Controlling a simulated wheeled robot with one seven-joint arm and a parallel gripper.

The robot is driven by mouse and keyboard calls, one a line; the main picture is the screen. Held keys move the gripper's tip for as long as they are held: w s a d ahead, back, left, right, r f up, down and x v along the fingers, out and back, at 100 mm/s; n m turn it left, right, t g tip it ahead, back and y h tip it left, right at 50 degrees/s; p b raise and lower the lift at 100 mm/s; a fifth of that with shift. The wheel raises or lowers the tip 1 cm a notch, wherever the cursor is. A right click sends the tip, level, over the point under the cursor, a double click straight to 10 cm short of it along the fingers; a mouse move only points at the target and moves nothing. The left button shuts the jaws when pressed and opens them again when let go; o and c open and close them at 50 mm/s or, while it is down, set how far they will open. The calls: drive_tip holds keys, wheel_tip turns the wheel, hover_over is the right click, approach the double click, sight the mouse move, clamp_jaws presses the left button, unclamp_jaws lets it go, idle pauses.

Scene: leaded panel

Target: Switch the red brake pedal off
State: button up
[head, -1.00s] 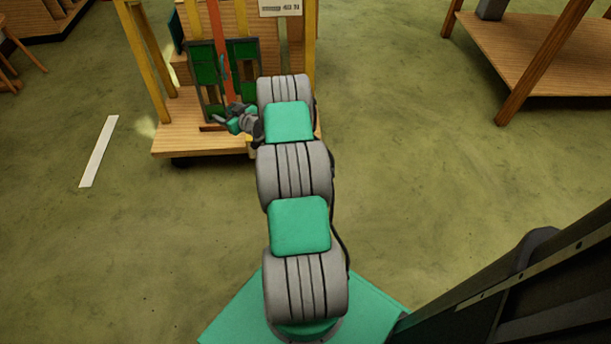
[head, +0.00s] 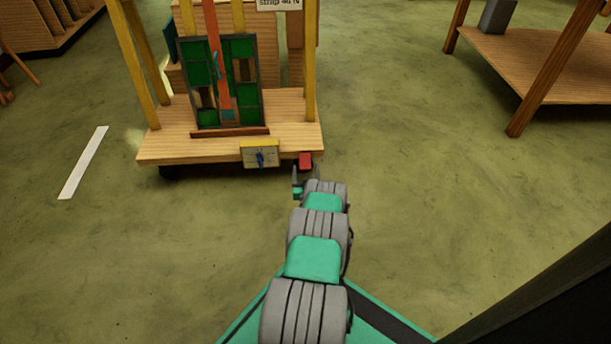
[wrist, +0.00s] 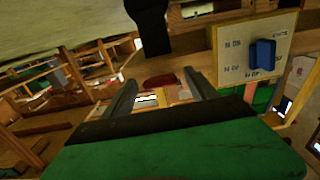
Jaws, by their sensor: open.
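The red brake pedal (head: 305,160) sticks out at the front edge of the wooden cart (head: 205,152), near its right corner. In the wrist view the pedal (wrist: 160,81) appears as a dark red shape between my finger tips. My gripper (head: 306,174) is open and empty, just in front of the pedal on the near side. In the wrist view its two dark fingers (wrist: 160,88) are spread apart. I cannot tell whether they touch the pedal. Nor can I make out the pedal's on or off position.
A cream dial plate (head: 246,155) with a blue knob (head: 260,158) is on the cart's front edge, left of the pedal. The green leaded panel (head: 243,62) stands upright on the cart. A wooden table (head: 530,75) is at the right.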

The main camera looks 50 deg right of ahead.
drive_tip(key=shift+w+d, duration=0.15)
drive_tip(key=shift+c, duration=0.6)
clamp_jaws()
idle(0.4)
